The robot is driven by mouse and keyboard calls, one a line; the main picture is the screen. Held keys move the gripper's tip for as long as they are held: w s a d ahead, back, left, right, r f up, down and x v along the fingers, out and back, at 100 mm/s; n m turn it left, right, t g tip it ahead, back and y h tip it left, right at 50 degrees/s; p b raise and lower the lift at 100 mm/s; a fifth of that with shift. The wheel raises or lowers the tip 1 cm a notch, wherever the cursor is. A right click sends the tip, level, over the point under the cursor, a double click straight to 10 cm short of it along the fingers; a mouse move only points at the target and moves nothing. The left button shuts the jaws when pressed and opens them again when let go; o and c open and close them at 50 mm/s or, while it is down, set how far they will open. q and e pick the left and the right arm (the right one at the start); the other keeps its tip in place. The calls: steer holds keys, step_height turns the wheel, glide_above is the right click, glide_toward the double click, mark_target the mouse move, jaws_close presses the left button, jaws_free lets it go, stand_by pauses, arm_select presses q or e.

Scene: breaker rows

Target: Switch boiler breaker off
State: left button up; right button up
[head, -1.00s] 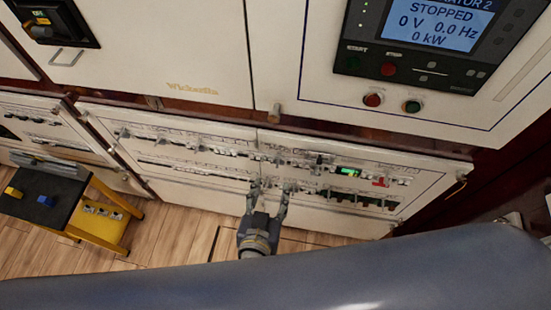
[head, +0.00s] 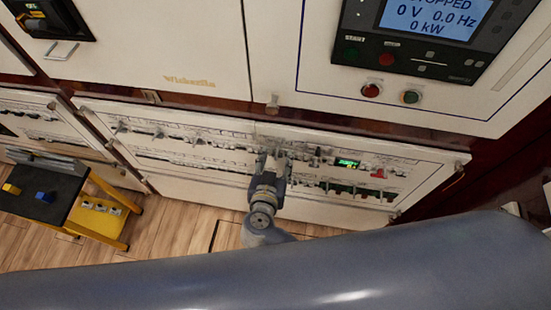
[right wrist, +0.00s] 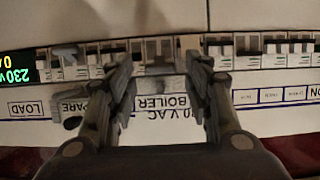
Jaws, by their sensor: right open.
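The boiler breaker (right wrist: 155,50) is in a row of switches in the right wrist view, above a label plate (right wrist: 165,103) that reads BOILER. My right gripper (right wrist: 163,68) is open, with one finger on each side of this breaker. I cannot tell whether a fingertip touches it or which way its lever is set. In the head view my right gripper (head: 272,158) is at the lower breaker panel (head: 220,178) and hides the breaker. My left gripper is not in view.
Other breakers (right wrist: 245,52) sit close on both sides of the boiler one. A green-lit display (head: 348,163) and a red switch (head: 379,173) are farther right on the panel. A yellow step stool (head: 97,222) stands on the wooden floor (head: 175,225) at left.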

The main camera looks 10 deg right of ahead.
steer(key=c, duration=1.1)
steer(key=shift+o, duration=0.3)
steer(key=shift+d+r+p, duration=0.1)
steer(key=shift+p, duration=0.5)
steer(key=shift+t, duration=0.4)
steer(key=shift+s+f+h+p, duration=0.1)
steer(key=shift+f+h+p, duration=0.2)
steer(key=shift+p, duration=0.1)
steer(key=shift+f+t, duration=0.15)
steer(key=shift+t, duration=0.25)
steer(key=t+b, duration=0.1)
steer(key=b, duration=0.1)
steer(key=f+t+b, duration=0.1)
steer(key=b, duration=0.2)
steer(key=f+t+h+b, duration=0.1)
steer(key=b, duration=0.1)
steer(key=shift+s+a+t+b, duration=0.2)
steer(key=shift+s+t+b, duration=0.1)
steer(key=shift+t+b, duration=0.1)
